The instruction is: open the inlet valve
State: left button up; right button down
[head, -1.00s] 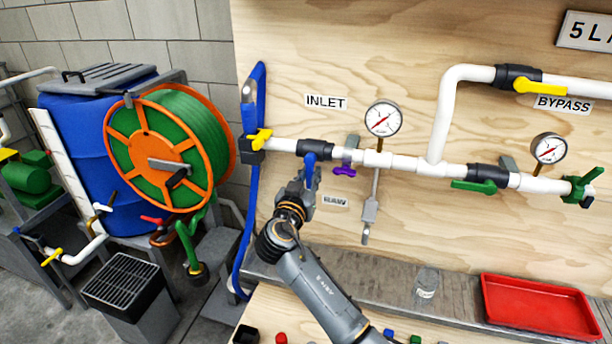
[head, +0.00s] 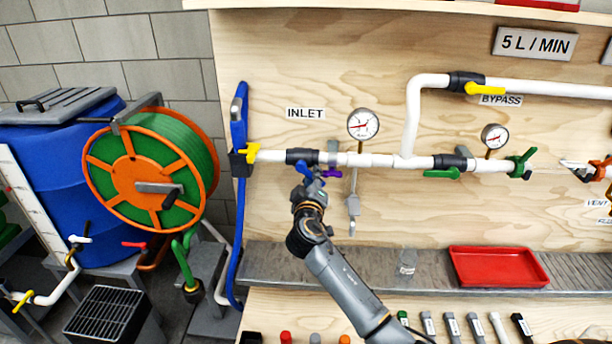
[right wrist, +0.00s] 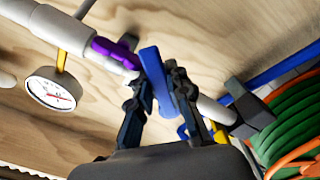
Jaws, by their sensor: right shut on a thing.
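The inlet valve (head: 302,156) is a black body on the white pipe under the INLET label (head: 305,114), with a blue lever handle (head: 304,167). The handle hangs below the pipe and looks slanted, partly hidden by my gripper. My right gripper (head: 309,181) reaches up from below and is shut on the blue handle. In the right wrist view the blue handle (right wrist: 151,66) stands between the two dark fingers (right wrist: 156,90). My left gripper is not in view.
A purple handle (head: 331,174) sits close right of the gripper, with a pressure gauge (head: 363,125) above. A yellow-handled valve (head: 251,153) and blue hose (head: 238,215) are left. A green-handled valve (head: 444,165), a red tray (head: 497,267) and a clear bottle (head: 407,262) are right.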

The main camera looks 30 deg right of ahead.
aim_at(317, 159)
jog(key=shift+s+d+r+n+p, duration=0.1)
jog(key=shift+d+r+n+p, duration=0.1)
jog(key=shift+r+n+p, duration=0.6)
jog(key=n, duration=0.1)
jog(key=n+p, duration=0.1)
jog(key=n, duration=0.1)
jog(key=shift+s+d+r, duration=0.1)
jog(key=shift+d+r, duration=0.05)
jog(key=shift+r, duration=0.1)
jog(key=shift+d+r+n+p, duration=0.1)
jog(key=shift+r+n+p, duration=0.15)
jog(key=shift+n+p, duration=0.55)
jog(key=shift+r+n+p, duration=0.2)
jog(key=shift+n+p, duration=0.35)
jog(key=shift+n, duration=0.45)
jog(key=c, duration=1.3)
grip_release()
jog(key=shift+o, duration=0.2)
jog(key=shift+f, duration=0.1)
jog(key=shift+f, duration=0.1)
